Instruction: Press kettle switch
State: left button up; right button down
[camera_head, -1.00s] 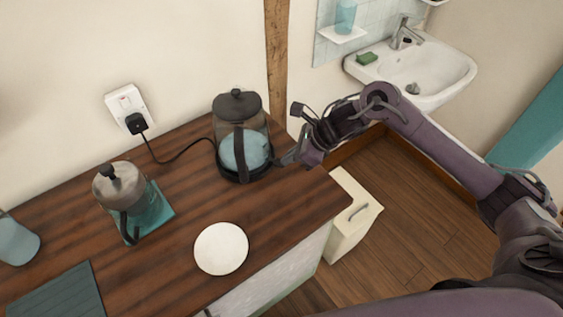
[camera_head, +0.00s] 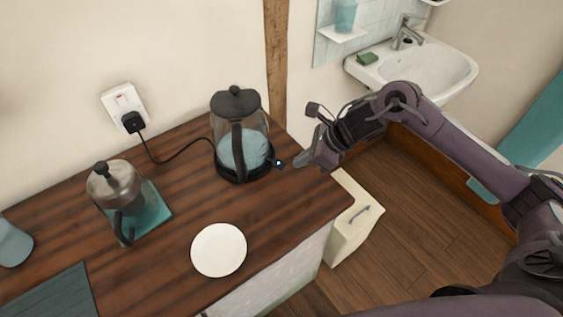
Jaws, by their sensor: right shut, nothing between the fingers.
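The kettle (camera_head: 238,130) has a clear body, a black lid and handle, and bluish water inside. It stands upright on its black base near the back right of the wooden counter. The kettle switch (camera_head: 279,164) sticks out at the right of the base and shows a small blue light. My right gripper (camera_head: 299,162) is shut and empty. Its tip is just right of the switch, with a small gap between them. My left gripper is not in view.
A French press (camera_head: 117,190) stands on a teal mat (camera_head: 152,212) at left. A white plate (camera_head: 218,250) lies at the counter front. The kettle cord runs to a wall socket (camera_head: 123,102). A sink (camera_head: 420,72) and a cream cabinet (camera_head: 352,220) are at right.

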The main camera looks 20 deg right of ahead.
jog(key=shift+d+r, duration=0.1)
jog(key=shift+r, duration=0.15)
jog(key=b+v, duration=0.1)
jog(key=v, duration=0.6)
jog(key=shift+b, duration=0.4)
jog(key=shift+s+d, duration=0.1)
jog(key=shift+d, duration=0.1)
